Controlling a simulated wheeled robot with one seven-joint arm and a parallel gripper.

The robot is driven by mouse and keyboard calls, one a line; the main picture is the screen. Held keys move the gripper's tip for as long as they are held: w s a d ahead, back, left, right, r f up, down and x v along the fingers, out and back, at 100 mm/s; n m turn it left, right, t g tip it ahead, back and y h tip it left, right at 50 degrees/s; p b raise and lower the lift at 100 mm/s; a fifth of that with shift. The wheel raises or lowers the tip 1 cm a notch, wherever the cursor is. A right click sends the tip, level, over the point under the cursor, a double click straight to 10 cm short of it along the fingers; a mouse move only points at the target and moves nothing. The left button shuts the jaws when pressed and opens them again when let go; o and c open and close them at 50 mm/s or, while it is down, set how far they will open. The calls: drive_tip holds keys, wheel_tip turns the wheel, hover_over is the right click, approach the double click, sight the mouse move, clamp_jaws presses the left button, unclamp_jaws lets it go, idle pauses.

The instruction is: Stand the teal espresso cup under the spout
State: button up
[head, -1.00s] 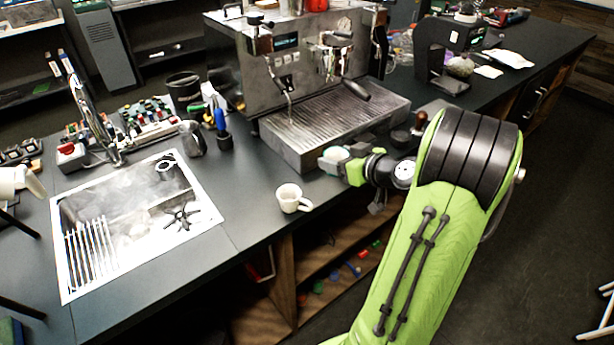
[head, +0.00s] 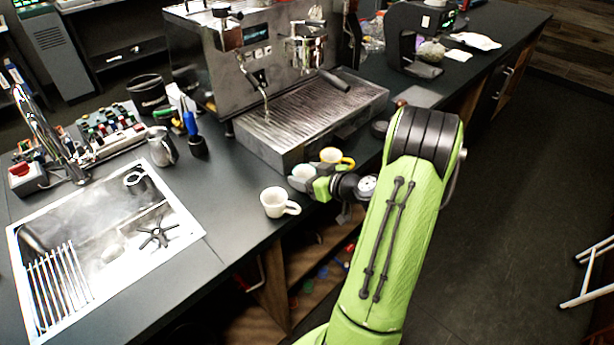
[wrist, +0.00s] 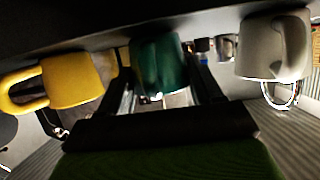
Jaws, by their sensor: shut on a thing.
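The teal espresso cup (wrist: 158,62) sits between my gripper's fingers in the wrist view. In the head view a cup with a pale inside (head: 302,173) shows at my gripper (head: 312,184), which is shut on the teal cup; little of its outer side shows there. My gripper is at the counter's front edge, in front of the espresso machine (head: 215,75). The machine's group head and portafilter (head: 332,79) are above the ribbed drip tray (head: 300,108), with no cup beneath. The spout itself is hard to make out.
A white cup (head: 274,203) stands just left of my gripper, also in the wrist view (wrist: 272,50). A yellow cup (head: 337,157) is close behind, right, also in the wrist view (wrist: 72,80). A steel pitcher (head: 161,147) and sink (head: 100,245) are left.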

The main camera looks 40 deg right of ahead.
drive_tip(key=o, duration=0.6)
drive_tip(key=shift+f, duration=0.15)
drive_tip(key=o, duration=0.5)
